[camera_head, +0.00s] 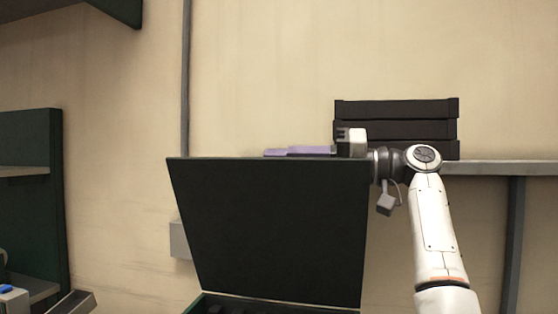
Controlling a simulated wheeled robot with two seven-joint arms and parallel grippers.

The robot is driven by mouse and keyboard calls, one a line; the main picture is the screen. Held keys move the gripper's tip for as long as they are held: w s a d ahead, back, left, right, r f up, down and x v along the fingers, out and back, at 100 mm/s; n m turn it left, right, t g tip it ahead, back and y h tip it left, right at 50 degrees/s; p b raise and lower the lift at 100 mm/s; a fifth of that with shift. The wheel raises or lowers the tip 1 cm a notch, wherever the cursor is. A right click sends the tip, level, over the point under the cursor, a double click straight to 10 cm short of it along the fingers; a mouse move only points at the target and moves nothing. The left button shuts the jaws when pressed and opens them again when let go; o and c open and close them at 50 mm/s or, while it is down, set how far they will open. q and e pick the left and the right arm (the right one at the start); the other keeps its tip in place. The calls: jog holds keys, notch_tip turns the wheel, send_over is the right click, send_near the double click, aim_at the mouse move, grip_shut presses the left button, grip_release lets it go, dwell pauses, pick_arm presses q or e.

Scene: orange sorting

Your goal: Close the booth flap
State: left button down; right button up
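The booth flap (275,225) is a dark green-black panel, standing raised and tilted in the middle of the head view. Its lower edge meets the green rim of the booth box (210,302) below, whose dark inside shows only as a strip. My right arm comes in from the lower right. My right gripper (342,142) is at the top right corner of the flap, pointing left. Its fingers are small and partly lost against the dark crates, so I cannot tell whether they are open or touch the flap. My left gripper is out of view.
Black stacked crates (420,108) stand on a grey shelf (510,167) behind my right gripper. A purple item (300,151) shows just above the flap's top edge. A green shelf unit (45,200) stands at the left. Bare wall lies between it and the flap.

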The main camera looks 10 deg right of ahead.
jog(key=shift+w+a, duration=0.15)
jog(key=shift+a, duration=0.2)
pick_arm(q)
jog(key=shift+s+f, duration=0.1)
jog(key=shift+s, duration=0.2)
pick_arm(e)
grip_shut()
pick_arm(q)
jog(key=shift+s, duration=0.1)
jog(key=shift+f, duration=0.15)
pick_arm(e)
jog(key=shift+f, duration=0.15)
